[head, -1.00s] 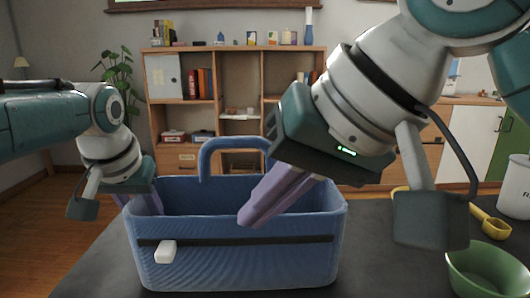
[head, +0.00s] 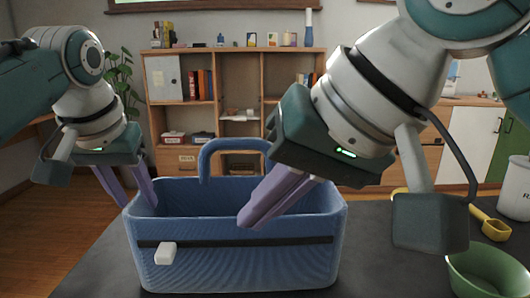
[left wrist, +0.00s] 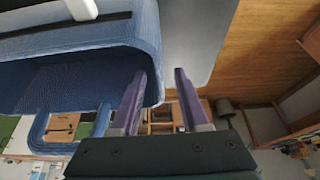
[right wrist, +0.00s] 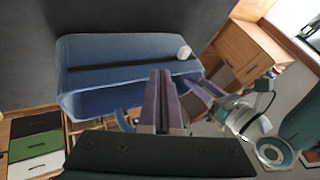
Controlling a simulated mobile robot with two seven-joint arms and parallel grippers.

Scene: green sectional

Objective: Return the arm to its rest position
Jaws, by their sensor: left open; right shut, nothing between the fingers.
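My left gripper (head: 126,188) is open and empty at the left end of the blue basket, its purple fingers pointing down near the rim. In the left wrist view its two fingers (left wrist: 158,84) stand apart beside the basket (left wrist: 95,62). My right gripper (head: 244,220) is shut with nothing between its fingers, above the front right part of the blue basket (head: 240,262). In the right wrist view its fingers (right wrist: 160,80) lie together over the basket's edge. The basket stands upright on the dark table, its handle raised.
A green bowl (head: 486,268), a yellow scoop (head: 492,226) and a white canister (head: 514,188) are on the dark table (head: 395,272) at the right. A wooden shelf (head: 240,98) and a plant (head: 118,66) stand behind. Open floor (head: 45,220) lies left of the table.

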